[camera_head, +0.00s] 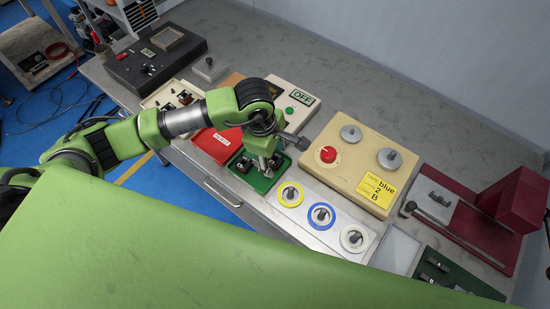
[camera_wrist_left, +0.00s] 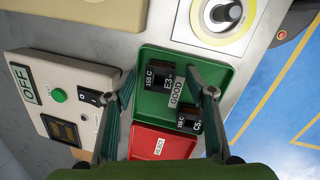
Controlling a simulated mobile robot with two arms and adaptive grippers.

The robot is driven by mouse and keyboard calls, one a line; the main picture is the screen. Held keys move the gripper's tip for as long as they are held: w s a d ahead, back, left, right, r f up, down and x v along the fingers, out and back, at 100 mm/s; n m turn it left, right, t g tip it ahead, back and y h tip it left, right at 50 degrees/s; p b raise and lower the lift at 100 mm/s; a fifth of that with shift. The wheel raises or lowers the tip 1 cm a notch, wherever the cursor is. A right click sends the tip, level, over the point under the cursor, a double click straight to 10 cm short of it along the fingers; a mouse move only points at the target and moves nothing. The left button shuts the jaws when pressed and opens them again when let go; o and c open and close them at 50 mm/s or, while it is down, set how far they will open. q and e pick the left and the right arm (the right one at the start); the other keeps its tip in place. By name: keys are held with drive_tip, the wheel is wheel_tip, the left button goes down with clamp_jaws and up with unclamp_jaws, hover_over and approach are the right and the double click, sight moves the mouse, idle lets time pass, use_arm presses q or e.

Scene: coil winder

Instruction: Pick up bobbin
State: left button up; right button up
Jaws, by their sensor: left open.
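A dark bobbin-like part marked E3 (camera_wrist_left: 160,78) sits in the green tray (camera_wrist_left: 205,60), which bears a GOOD label. A second dark part marked C5 (camera_wrist_left: 188,120) lies in the same tray, nearer the red tray. In the head view, the green tray (camera_head: 262,184) is partly covered by my left gripper (camera_head: 268,167). My left gripper is above the tray, pointing down. In the left wrist view, its fingers (camera_wrist_left: 167,75) are apart, with the E3 part showing between them. Whether they touch anything cannot be told. My right gripper is not in view.
A red REJECT tray (camera_head: 222,151) adjoins the green one. A beige box (camera_head: 345,180) with a red knob and a white OFF box (camera_head: 282,88) stand behind.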

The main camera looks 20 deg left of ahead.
use_arm(q)
drive_tip(key=shift+c, duration=0.3)
drive_tip(key=c, duration=1.2)
drive_tip(key=shift+c, duration=0.2)
drive_tip(key=shift+r, duration=0.15)
